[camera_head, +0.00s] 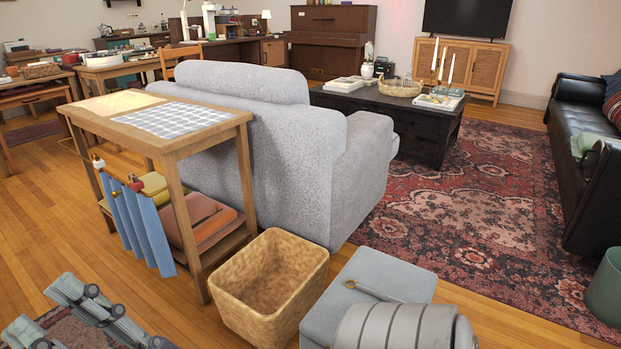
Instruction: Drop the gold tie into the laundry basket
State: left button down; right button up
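The laundry basket (231,311) is a woven tan square basket on the wooden floor, right of the side table. Its mouth faces up, and I see nothing inside. I cannot make out the gold tie for certain. A thin gold-brown thing (372,292) lies on a grey ottoman; I cannot tell what it is. The base of this gripper is cut off by the bottom edge.
The grey ottoman (400,268) stands right of the basket, partly behind my arm. A wooden side table (243,125) holds folded yellow and orange textiles, with blue cloth strips (140,230) hanging at its end. A grey sofa (290,150) stands behind. Floor is clear left of the table.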

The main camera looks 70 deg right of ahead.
aim_at(277, 300)
jog(key=i+l+z, duration=0.1)
jog(key=z, duration=0.3)
jog(key=i+z, duration=0.5)
jog(key=z, duration=0.35)
jog(key=i+j+z, duration=0.15)
jog(key=z, duration=0.25)
jog(key=i+z, duration=0.2)
jog(key=z, duration=0.25)
jog(key=i+z, duration=0.25)
jog(key=z, duration=0.2)
jog(key=i+z, duration=0.25)
jog(key=z, duration=0.25)
